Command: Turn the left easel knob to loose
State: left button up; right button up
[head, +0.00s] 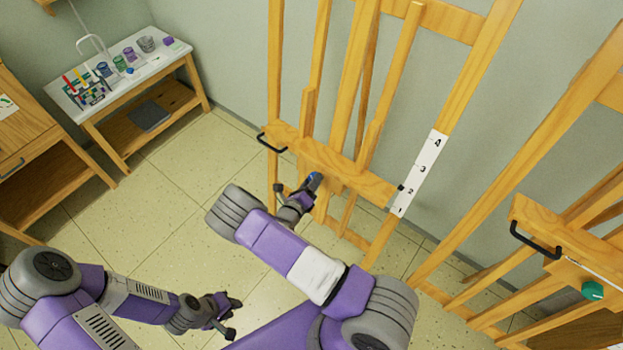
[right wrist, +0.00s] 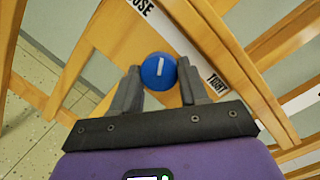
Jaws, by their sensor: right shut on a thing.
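The left easel (head: 330,165) stands at the back middle of the head view. Its round blue knob (head: 314,180) sits at the front of its wooden cross-piece. In the right wrist view the blue knob (right wrist: 152,80) carries a white line, upright in the picture. A white label strip (right wrist: 205,58) beside it reads "TIGHT" at the lower right; its upper-left word is cut off, ending in "OSE". My right gripper (right wrist: 160,84) is shut on the knob, one finger on each side. My left gripper (head: 233,317) is open and empty, low above the floor.
A second easel (head: 560,235) with a black handle and a green knob (head: 592,291) stands at the right. A side table (head: 165,65) with cups and tubes is at the upper left. A numbered white strip (head: 420,172) runs along the left easel. The tiled floor between is clear.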

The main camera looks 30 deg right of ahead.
jog(key=n+p, duration=0.2)
jog(key=n, duration=0.3)
jog(key=shift+r+y, duration=0.15)
jog(key=shift+y, duration=0.25)
jog(key=shift+n+g, duration=0.3)
jog(key=o, duration=1.1)
jog(key=shift+c, duration=0.2)
jog(key=shift+p, duration=0.3)
jog(key=v, duration=0.7)
jog(key=shift+s+a+p, duration=0.15)
jog(key=shift+s+p, duration=0.05)
jog(key=shift+p, duration=0.1)
